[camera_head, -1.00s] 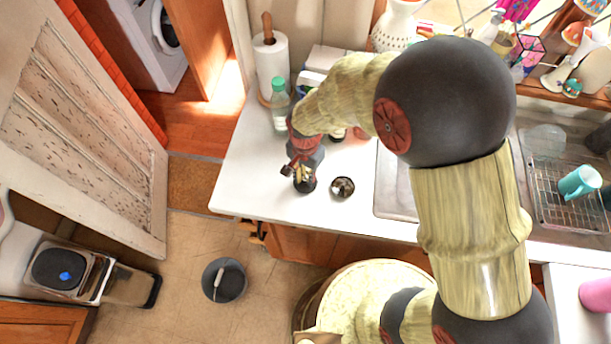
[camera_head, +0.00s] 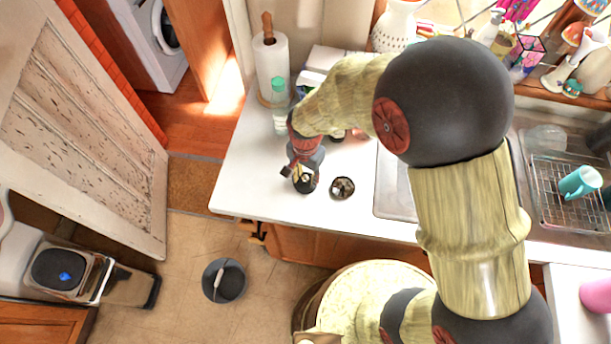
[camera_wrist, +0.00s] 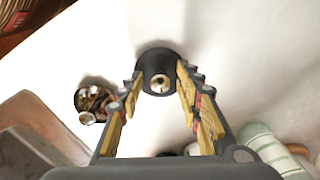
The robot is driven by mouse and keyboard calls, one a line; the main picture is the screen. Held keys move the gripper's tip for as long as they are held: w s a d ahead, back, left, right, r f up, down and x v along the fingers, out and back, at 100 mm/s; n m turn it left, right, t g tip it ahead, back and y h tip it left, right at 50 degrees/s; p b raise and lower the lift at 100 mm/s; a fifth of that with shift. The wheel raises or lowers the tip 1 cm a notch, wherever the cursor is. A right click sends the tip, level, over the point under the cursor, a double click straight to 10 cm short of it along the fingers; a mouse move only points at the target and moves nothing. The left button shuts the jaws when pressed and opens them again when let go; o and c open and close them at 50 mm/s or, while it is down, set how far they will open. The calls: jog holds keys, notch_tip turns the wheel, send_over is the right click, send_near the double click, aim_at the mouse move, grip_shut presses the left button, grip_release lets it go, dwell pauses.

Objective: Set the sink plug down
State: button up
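The sink plug is a short black cylinder with a shiny metal centre. In the wrist view the sink plug (camera_wrist: 158,60) sits between my two fingertips. My gripper (camera_wrist: 159,84) is pointed down, and its yellow-padded fingers meet the plug's left and right sides, seemingly shut on it. In the head view the plug (camera_head: 305,184) is at the white counter (camera_head: 262,180), near its front edge, beneath my gripper (camera_head: 303,172). It looks upright. Its underside is hidden, so I cannot tell for sure whether it touches the counter.
A round metal strainer (camera_head: 342,188) lies close to the right of the plug. A bottle with a green cap (camera_head: 279,112) and a paper towel roll (camera_head: 271,70) stand behind. The sink (camera_head: 396,190) is to the right. The counter's left part is clear.

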aim_at(306, 177)
notch_tip(306, 177, up, 12)
jog(key=r+p, duration=0.1)
jog(key=p, duration=0.1)
jog(key=s+d+r+n+t, duration=0.2)
jog(key=s+d+r+t, duration=0.1)
jog(key=d+r, duration=0.9)
jog(key=s+d+r+n+t, duration=0.2)
jog(key=s+d+r+n, duration=0.2)
jog(key=s+d+r, duration=0.4)
jog(key=shift+s+d+r+t, duration=0.25)
jog(key=shift+s+d+t, duration=0.05)
jog(key=shift+s, duration=0.7)
notch_tip(306, 177, down, 8)
jog(key=b, duration=0.8)
jog(key=shift+r, duration=0.1)
jog(key=shift+d, duration=0.1)
